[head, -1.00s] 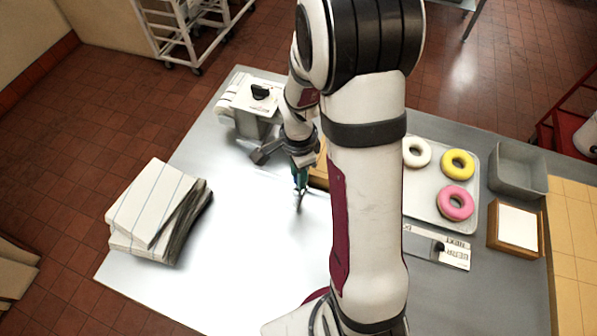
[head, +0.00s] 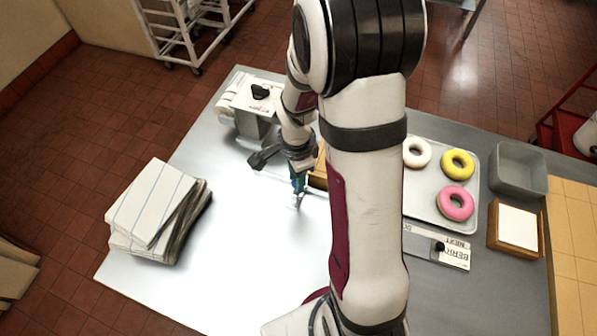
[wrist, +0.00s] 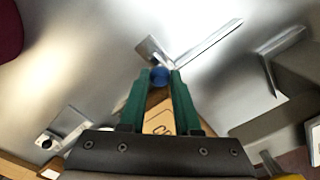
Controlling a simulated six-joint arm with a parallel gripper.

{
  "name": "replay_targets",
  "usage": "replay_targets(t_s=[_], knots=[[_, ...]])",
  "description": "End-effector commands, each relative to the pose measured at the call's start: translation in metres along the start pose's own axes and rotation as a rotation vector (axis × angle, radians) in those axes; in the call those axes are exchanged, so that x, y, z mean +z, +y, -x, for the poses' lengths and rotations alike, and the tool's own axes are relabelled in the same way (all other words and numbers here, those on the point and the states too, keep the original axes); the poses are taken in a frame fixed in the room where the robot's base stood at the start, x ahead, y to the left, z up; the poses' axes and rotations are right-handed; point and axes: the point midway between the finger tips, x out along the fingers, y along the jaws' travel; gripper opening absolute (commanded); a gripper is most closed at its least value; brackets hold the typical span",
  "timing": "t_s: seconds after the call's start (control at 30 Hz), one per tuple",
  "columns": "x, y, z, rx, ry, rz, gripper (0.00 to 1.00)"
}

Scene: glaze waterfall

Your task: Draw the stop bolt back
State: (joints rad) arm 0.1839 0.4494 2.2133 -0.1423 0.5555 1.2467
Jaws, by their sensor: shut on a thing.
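My gripper (wrist: 161,82) has two green fingers, shut on a round blue knob (wrist: 159,76) at their tips in the wrist view. The knob appears to be the stop bolt's; its shaft is hard to make out. A small metal plate (wrist: 149,49) stands just beyond the knob, beside a thin metal strip (wrist: 208,44). In the head view my gripper (head: 298,188) is low over the steel table, left of my large arm link. The knob is too small there to tell clearly.
A wooden piece with lettering (wrist: 160,118) lies beneath the fingers. At right are a donut tray (head: 423,205), a grey bin (head: 520,170) and a lettered plate (head: 452,254). The front left table is bare.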

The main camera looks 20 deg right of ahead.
Motion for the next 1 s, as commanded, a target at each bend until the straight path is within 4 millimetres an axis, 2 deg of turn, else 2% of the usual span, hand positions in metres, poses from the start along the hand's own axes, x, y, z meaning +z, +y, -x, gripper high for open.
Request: replay_targets(t_s=[0.2, 0.5, 0.53, 0.67, 0.7, 1.0], knots=[[0.022, 0.021, 0.001, -0.003, 0.0, 0.003, 0.0], [0.024, 0.025, 0.0, 0.002, -0.002, -0.001, 0.0], [0.024, 0.025, 0.0, 0.003, -0.002, -0.001, 0.35], [0.024, 0.024, 0.0, 0.002, -0.001, 0.0, 0.58], [0.024, 0.024, 0.0, 0.002, -0.001, 0.0, 0.62], [0.024, 0.023, 0.002, -0.001, 0.0, 0.001, 0.62]])
